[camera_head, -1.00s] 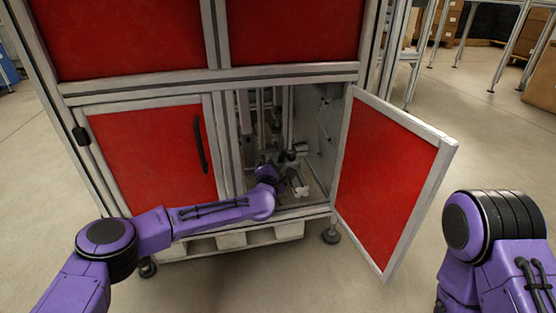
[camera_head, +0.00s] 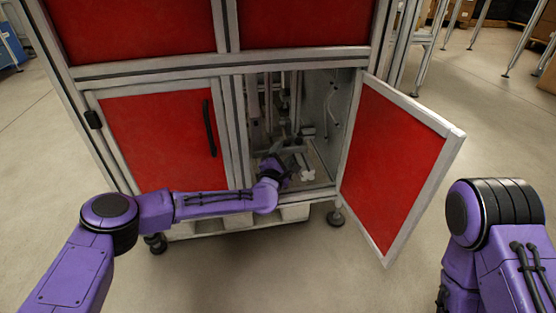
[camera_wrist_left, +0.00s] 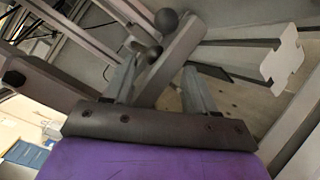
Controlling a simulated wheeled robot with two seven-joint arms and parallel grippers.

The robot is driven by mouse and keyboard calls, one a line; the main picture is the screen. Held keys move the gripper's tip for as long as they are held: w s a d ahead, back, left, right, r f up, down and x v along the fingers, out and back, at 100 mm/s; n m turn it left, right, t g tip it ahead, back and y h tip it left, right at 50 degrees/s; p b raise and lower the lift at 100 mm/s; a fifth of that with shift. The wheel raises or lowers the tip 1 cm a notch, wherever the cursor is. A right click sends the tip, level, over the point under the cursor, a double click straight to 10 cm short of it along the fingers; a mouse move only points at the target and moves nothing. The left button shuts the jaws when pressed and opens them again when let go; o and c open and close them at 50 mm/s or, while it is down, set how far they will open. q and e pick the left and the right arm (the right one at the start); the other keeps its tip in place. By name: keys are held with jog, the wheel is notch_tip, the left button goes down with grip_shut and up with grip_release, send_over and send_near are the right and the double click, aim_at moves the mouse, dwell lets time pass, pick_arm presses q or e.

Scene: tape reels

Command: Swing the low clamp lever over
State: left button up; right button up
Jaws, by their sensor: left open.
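My left gripper (camera_wrist_left: 158,88) is inside the open lower compartment of the red cabinet, low down near its floor. In the left wrist view its two fingers stand apart. A grey clamp lever bar (camera_wrist_left: 178,48) slants between them, with dark ball knobs (camera_wrist_left: 166,20) close by. I cannot tell whether the fingers touch the bar. In the head view the wrist and my left arm hide most of the clamp. My right gripper is out of view; only a link of that arm shows.
The red cabinet door (camera_head: 390,165) stands open on the right. A closed red door (camera_head: 160,140) is on the left. A white cross-shaped piece (camera_wrist_left: 283,60) on a bar sits right of the fingers; it also shows in the head view (camera_head: 307,174). Frame posts and compartment walls are close.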

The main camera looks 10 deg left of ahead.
pick_arm(q)
jog(key=s+p, duration=0.1)
jog(key=s, duration=0.1)
jog(key=s+a+p, duration=0.1)
jog(key=s, duration=0.2)
jog(key=s+p, duration=0.2)
jog(key=s, duration=0.1)
jog(key=shift+a+r, duration=0.2)
jog(key=shift+r, duration=0.1)
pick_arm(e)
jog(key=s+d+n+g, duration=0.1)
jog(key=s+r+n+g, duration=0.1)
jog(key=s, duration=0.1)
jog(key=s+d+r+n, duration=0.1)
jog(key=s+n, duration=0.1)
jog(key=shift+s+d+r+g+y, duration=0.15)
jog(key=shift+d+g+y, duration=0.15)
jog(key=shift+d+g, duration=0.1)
pick_arm(q)
jog(key=shift+s+a, duration=0.1)
jog(key=shift+s, duration=0.2)
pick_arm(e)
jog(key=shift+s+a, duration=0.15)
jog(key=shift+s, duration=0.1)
pick_arm(q)
jog(key=shift+s+f, duration=0.2)
jog(key=shift+f, duration=0.05)
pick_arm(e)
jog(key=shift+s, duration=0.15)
